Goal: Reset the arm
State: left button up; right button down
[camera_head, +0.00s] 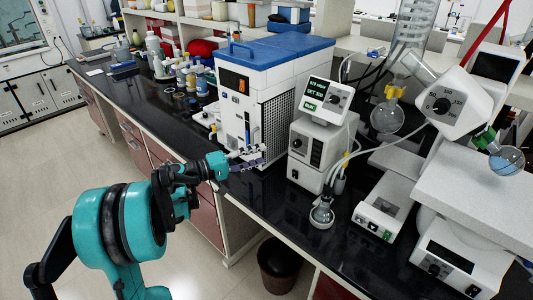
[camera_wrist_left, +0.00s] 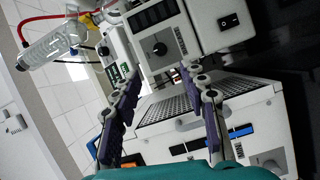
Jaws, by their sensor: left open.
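My left arm comes in from the lower left in the head view. Its teal and black left gripper (camera_head: 246,160) is at the front edge of the black bench, in front of the white chiller with the blue lid (camera_head: 285,45). In the left wrist view the two purple-padded fingers of the left gripper (camera_wrist_left: 163,72) are spread apart with nothing between them. The chiller's vented white body (camera_wrist_left: 180,112) shows behind the fingers, tilted in the picture. I cannot tell whether the fingertips touch anything. My right gripper is in neither view.
A white controller (camera_head: 318,140) and a small round flask (camera_head: 322,214) stand right of the chiller. A rotary evaporator (camera_head: 452,103) fills the right side. Bottles (camera_head: 190,78) crowd the bench at the back left. A dark bin (camera_head: 279,265) stands on the floor. Floor left of the bench is clear.

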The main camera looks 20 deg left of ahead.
pick_arm(q)
jog(key=shift+s, duration=0.1)
dwell(0.4)
jog(key=s+d+f+m+g+y, duration=0.1)
jog(key=s+d+f+g+y, duration=0.2)
jog(key=s+d, duration=0.35)
jog(key=s+d+f+m+g+y, duration=0.25)
jog(key=s+d, duration=0.25)
jog(key=d, duration=0.3)
jog(key=s+a+f+m+y, duration=0.1)
jog(key=s+f+m+y, duration=0.1)
jog(key=s, duration=0.5)
jog(key=s+a+f+m+y, duration=0.1)
jog(key=s+f+m+y, duration=0.1)
jog(key=s, duration=0.4)
jog(key=shift+s+a+f+y, duration=0.3)
jog(key=shift+f+y, duration=0.35)
jog(key=shift+y, duration=0.6)
jog(key=shift+d+g, duration=0.1)
jog(key=shift+g, duration=0.15)
